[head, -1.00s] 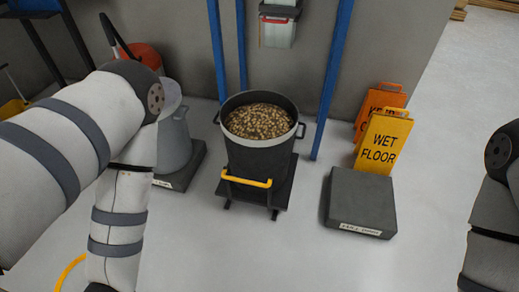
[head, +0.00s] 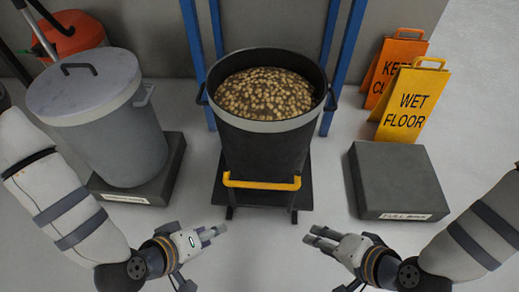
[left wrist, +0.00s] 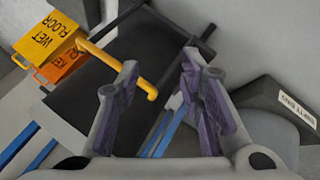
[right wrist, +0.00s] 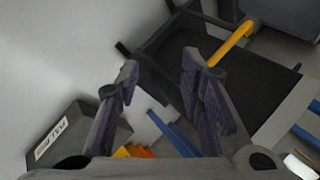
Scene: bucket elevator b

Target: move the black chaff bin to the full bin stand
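The black chaff bin (head: 265,150) is full of brown pellet-like material and has a pale band below its rim and two side handles. It stands upright on a low black platform (head: 222,190) with a yellow bar (head: 262,183) across its front. The full bin stand (head: 397,180), a low dark block with a label, is to its right and bare. My left gripper (head: 222,231) is open and empty in front of the bin, to the left. My right gripper (head: 308,235) is open and empty in front, to the right. Both wrist views show spread fingers with nothing between them.
A grey lidded bin (head: 110,120) stands on another dark block (head: 170,170) at the left. Blue posts (head: 342,70) rise behind the chaff bin. A yellow wet floor sign (head: 412,100) and an orange sign (head: 392,65) stand behind the full bin stand. The front floor is clear.

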